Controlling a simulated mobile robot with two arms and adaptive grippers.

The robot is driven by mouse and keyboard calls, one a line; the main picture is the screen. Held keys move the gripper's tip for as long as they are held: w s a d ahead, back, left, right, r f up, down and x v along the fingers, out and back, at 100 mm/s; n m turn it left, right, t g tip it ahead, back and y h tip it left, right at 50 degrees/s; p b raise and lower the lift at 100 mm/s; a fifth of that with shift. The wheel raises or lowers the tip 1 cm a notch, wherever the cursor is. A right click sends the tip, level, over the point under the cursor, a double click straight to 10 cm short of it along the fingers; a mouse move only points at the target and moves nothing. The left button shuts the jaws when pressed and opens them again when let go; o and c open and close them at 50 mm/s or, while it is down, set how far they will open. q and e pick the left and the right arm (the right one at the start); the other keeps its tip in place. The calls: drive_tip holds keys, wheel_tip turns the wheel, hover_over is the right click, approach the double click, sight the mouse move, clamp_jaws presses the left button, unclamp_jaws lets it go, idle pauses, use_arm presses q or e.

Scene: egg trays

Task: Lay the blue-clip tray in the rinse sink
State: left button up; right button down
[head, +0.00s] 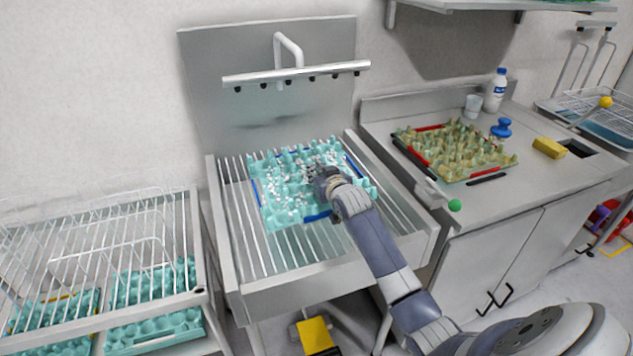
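The blue-clip tray (281,215) is a teal egg tray with blue strips along its edges and many small white bits over it. It lies on the slatted grid of the rinse sink (237,289), below the wall-mounted spray bar, slightly turned. My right gripper (322,178) is over the tray's right half, at or just above its surface. Its fingers are small and partly hidden, so I cannot tell whether they grip the tray. My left gripper is not in view.
A spray bar (297,73) hangs above the sink's back. On the right counter lie a yellowish tray with red clips (460,178), a blue-knobbed object (501,128), a bottle (495,90) and a yellow block (549,147). A wire rack (100,255) stands left, with teal trays below.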

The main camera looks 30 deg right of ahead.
sight(332, 209)
drive_tip(key=shift+f, duration=1.75)
drive_tip(key=c, duration=1.6)
unclamp_jaws()
drive_tip(key=shift+c, duration=0.2)
drive_tip(key=v, duration=1.2)
